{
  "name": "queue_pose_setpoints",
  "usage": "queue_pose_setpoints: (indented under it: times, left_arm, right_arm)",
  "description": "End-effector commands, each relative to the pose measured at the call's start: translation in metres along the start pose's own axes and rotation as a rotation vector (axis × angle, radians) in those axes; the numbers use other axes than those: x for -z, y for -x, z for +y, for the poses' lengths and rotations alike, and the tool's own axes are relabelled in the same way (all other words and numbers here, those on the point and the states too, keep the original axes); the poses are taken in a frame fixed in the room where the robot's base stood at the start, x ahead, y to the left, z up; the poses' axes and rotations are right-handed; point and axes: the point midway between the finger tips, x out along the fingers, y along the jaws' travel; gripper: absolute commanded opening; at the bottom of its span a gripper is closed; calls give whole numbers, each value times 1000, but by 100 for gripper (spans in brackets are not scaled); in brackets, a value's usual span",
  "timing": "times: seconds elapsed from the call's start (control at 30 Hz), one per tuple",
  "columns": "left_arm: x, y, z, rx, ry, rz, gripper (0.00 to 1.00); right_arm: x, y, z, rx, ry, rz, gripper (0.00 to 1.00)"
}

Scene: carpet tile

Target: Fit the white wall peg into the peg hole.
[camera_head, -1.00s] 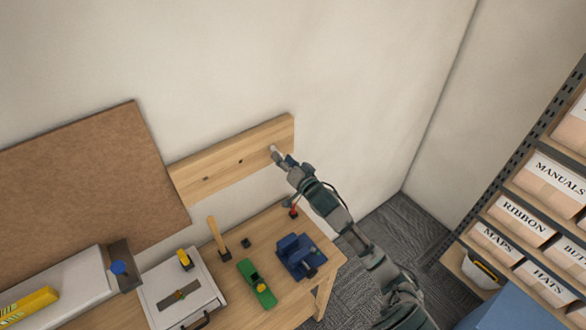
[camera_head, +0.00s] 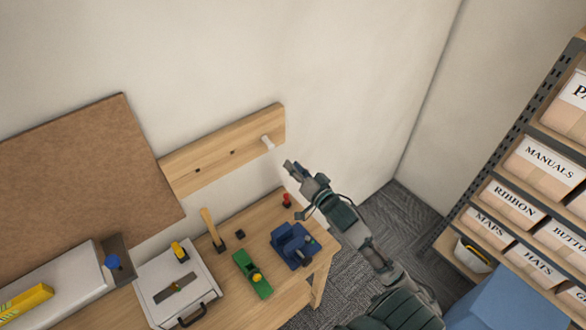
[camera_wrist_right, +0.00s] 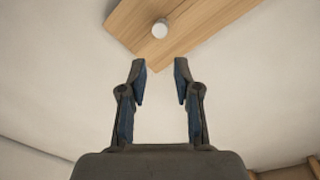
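The white wall peg (camera_head: 267,141) sticks out from the right part of the wooden wall board (camera_head: 215,158). It also shows in the right wrist view as a round white end (camera_wrist_right: 160,28) against the board (camera_wrist_right: 190,15). Two dark holes show in the board to the left of the peg, one in the middle (camera_head: 232,153) and one farther left (camera_head: 198,170). My right gripper (camera_head: 290,166) is just below and right of the peg, apart from it. In the right wrist view its fingers (camera_wrist_right: 160,82) are spread with nothing between them. My left gripper is not in view.
A wooden workbench (camera_head: 290,298) below carries a blue vise (camera_head: 292,245), a green plane (camera_head: 252,274), a hammer (camera_head: 212,230) and a white case (camera_head: 178,288). A shelf with labelled boxes (camera_head: 548,165) stands at the right. The wall above the board is clear.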

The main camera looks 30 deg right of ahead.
Motion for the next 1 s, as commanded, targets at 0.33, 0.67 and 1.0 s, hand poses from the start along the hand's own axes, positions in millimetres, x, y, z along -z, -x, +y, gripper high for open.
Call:
queue_pose_setpoints:
  times: [0.33,0.67,1.0]
  left_arm:
    - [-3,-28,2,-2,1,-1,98]
    - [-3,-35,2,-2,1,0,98]
    - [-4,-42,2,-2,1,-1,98]
  right_arm:
    - [-25,-27,10,49,4,220,0]
    - [-26,-51,7,57,21,280,0]
    - [-16,-86,5,56,20,278,0]
